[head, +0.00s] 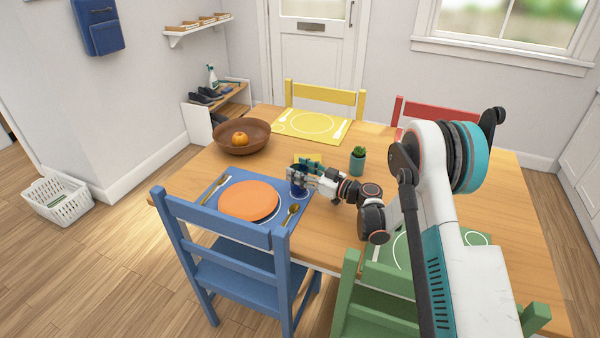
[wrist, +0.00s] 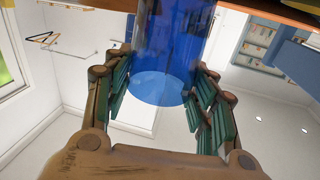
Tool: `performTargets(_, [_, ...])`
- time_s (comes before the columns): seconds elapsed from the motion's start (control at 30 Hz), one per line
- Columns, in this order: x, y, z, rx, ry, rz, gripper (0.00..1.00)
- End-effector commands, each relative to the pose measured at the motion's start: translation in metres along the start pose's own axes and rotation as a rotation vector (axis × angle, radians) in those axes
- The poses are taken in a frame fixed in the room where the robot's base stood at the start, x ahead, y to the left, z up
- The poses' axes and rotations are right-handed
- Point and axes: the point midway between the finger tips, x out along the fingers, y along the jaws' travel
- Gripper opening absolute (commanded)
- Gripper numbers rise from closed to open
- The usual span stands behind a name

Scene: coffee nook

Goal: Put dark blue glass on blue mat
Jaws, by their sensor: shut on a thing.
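The dark blue glass (head: 298,189) shows partly behind my gripper (head: 302,176) in the head view, at the mat's right far corner. In the wrist view the see-through blue glass (wrist: 165,55) stands between the two fingers of my gripper (wrist: 160,92), which is shut on it. The fingers hide part of the glass in the head view. The blue mat (head: 238,176) lies on the table before the blue chair. I cannot tell whether the glass touches the mat.
An orange plate (head: 248,200) covers the mat's middle, with a gold fork (head: 215,188) on its left and a gold spoon (head: 291,214) on its right. A small potted plant (head: 357,160) stands right of my gripper. A wooden bowl (head: 240,138) holds an orange fruit.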

Motion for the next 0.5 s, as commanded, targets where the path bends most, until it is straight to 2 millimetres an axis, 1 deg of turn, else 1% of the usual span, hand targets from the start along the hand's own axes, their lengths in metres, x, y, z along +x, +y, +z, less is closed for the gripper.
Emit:
performTargets(0.17, [0.0001,0.0002,0.0021,0.0,0.0,0.0,0.08])
performTargets(0.2, [0.0001,0.0003,0.0021,0.0,0.0,0.0,0.59])
performTargets(0.27, [0.0001,0.0002,0.002,0.0,0.0,0.0,0.72])
performTargets(0.5, [0.0001,0.0002,0.0019,0.0,0.0,0.0,0.72])
